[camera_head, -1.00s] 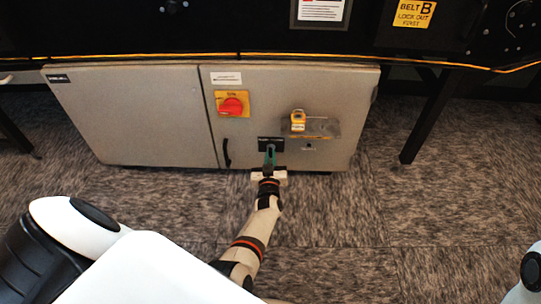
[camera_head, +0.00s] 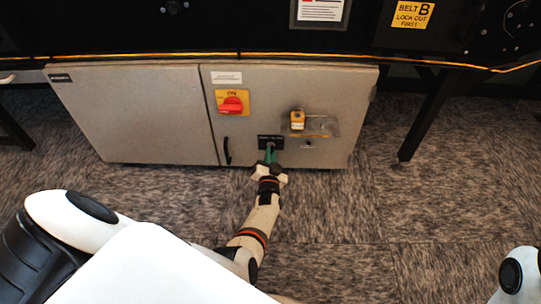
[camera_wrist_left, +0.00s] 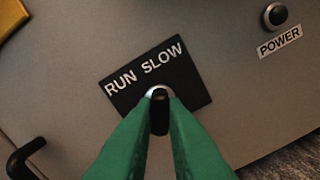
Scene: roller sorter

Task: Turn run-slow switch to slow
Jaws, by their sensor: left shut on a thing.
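The run-slow switch (camera_wrist_left: 159,92) is a small knob with a pale metal rim and a dark centre, on a black plate (camera_wrist_left: 180,80) lettered RUN on the left and SLOW on the right. The plate also shows on the grey cabinet front in the head view (camera_head: 265,139). The plate looks tilted in the wrist view, and the knob leans toward the SLOW side relative to the lettering. My right gripper is out of view.
A red rotary handle on a yellow plate (camera_head: 232,103) is up and left of the switch. A yellow padlock (camera_head: 297,119) and clear cover (camera_head: 321,127) are to the right. A black door handle (camera_head: 227,151) is left. Carpeted floor (camera_head: 330,220) is clear in front.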

